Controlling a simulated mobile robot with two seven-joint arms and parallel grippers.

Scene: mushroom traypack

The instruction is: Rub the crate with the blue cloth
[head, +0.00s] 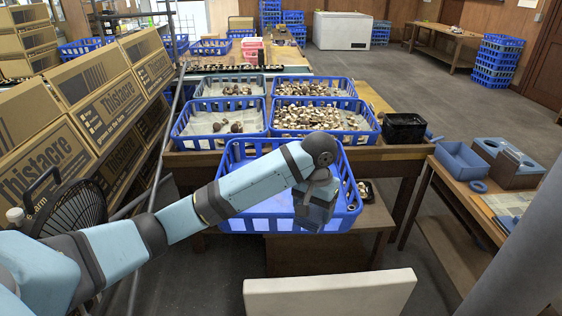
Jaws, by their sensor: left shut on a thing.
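The blue crate (262,223) stands empty-looking on a low wooden stand in the middle of the head view, in front of the mushroom table. My left arm reaches over it from the left, and my left gripper (315,215) points down inside its right part, close to the front right wall. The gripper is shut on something. The blue cloth cannot be told apart from the crate here; the hand hides what is between the fingers. Whether it touches the crate is not clear. My right gripper is out of view.
Behind, blue crates of mushrooms (325,119) and a black box (404,128) stand on a wooden table (385,153). Thistacre cartons (92,84) and a black fan (72,208) are at left. A side table at right holds a blue bin (461,160).

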